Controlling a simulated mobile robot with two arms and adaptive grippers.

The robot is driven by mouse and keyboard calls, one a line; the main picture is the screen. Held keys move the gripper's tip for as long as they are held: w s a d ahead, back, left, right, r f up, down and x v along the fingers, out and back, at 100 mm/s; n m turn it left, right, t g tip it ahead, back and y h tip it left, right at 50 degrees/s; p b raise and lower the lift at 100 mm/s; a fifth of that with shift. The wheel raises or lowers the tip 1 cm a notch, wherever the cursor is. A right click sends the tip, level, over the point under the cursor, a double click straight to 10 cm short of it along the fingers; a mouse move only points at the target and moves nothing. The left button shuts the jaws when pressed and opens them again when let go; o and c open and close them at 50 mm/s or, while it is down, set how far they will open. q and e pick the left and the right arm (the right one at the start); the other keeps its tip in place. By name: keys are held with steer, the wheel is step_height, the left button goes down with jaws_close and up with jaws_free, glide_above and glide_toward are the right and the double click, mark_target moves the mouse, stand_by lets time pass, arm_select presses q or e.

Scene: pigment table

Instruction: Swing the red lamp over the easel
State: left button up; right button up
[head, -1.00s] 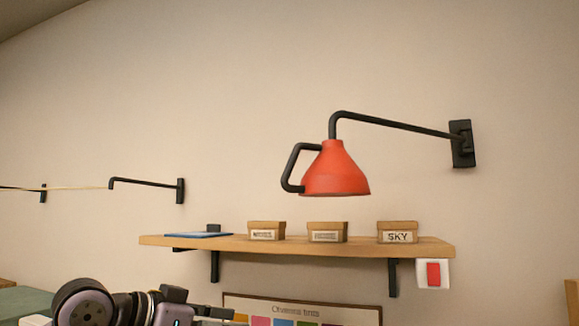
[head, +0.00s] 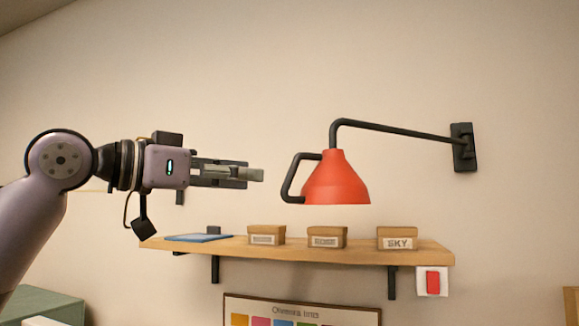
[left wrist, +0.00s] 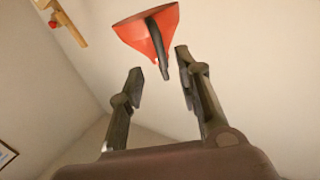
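The red lamp (head: 337,180) hangs from a black swing arm (head: 395,129) fixed to a wall bracket (head: 463,147) at the right. A black handle (head: 291,178) sticks out from the shade's left side. My left gripper (head: 258,175) is just left of the handle, at about its height, and apart from it in the head view. In the left wrist view the lamp (left wrist: 148,28) and its handle (left wrist: 158,48) show beyond the two spread fingers (left wrist: 158,75), with nothing between them. The easel is not in view, nor is my right gripper.
A wooden shelf (head: 300,250) below the lamp holds several small boxes, one labelled SKY (head: 397,238), and a blue flat item (head: 199,237). A red switch (head: 433,282) is at the shelf's right end. A colour chart (head: 301,311) hangs below. The wall above is clear.

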mark_target(289, 178)
arm_select(q)
steer(key=p+x, duration=0.4)
steer(key=x, duration=0.5)
steer(key=shift+w+d, duration=0.25)
steer(key=shift+a, duration=0.1)
steer(key=shift+c, duration=0.2)
jaws_close()
